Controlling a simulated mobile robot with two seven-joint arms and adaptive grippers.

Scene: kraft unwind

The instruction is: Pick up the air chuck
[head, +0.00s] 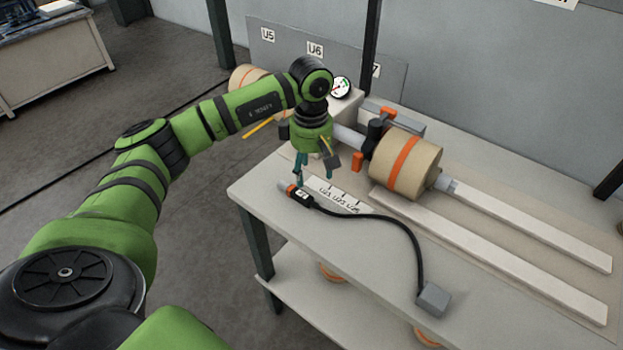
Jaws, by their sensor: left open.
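The air chuck (299,196) is a small black tool with an orange band and a grey tip. It lies near the left front edge of the bench, and a black hose runs from it to a grey block (433,299). My left gripper (308,172) is open and points down just above the air chuck. Its fingers look empty, and I cannot tell whether a fingertip touches the chuck. My right gripper is not in view.
A brown roll with an orange band (404,165) sits on a shaft behind and right of the chuck. A white marked label strip (338,197) lies beside the chuck. Two pale rails (490,255) extend right. A pressure gauge (340,87) stands behind. The bench front is mostly clear.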

